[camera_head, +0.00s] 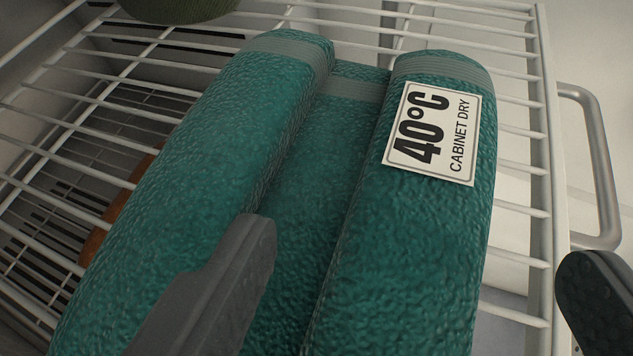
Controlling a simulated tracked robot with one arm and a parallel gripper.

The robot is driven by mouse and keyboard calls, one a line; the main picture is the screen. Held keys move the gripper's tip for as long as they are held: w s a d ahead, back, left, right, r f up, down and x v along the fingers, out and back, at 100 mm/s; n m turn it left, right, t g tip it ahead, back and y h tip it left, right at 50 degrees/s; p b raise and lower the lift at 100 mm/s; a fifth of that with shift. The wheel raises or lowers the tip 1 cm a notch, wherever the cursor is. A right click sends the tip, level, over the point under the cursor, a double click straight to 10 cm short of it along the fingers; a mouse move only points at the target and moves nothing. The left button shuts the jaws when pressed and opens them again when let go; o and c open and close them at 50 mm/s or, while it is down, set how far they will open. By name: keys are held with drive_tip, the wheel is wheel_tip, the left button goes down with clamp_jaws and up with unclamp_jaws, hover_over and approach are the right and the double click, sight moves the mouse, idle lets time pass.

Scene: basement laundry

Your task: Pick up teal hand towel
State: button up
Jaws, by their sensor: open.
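The teal hand towel (400,250) lies on a white wire rack, folded into two thick rolls with a lower strip between them. Grey bands cross its far end. A white label on the right roll reads "40°C CABINET DRY". My gripper (425,270) is open. Its left finger is in front of the left roll, with its tip over the groove between the rolls. Its right finger is at the right picture edge, beyond the rack's side rail. The right roll lies between the fingers in the picture. I cannot tell whether either finger touches the towel. The towel's near end is cut off.
The white wire rack (520,170) has open gaps between its bars. A grey metal handle (604,165) stands at the right. A dark green object (180,8) is at the top left. Something orange-brown (110,215) shows below the rack, left of the towel.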

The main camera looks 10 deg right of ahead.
sight(416, 250)
drive_tip(key=x, duration=0.3)
drive_tip(key=shift+w+d+f, duration=0.1)
drive_tip(key=shift+w+f, duration=0.05)
drive_tip(key=shift+f, duration=0.05)
drive_tip(key=c, duration=1.2)
drive_tip(key=shift+c, duration=0.2)
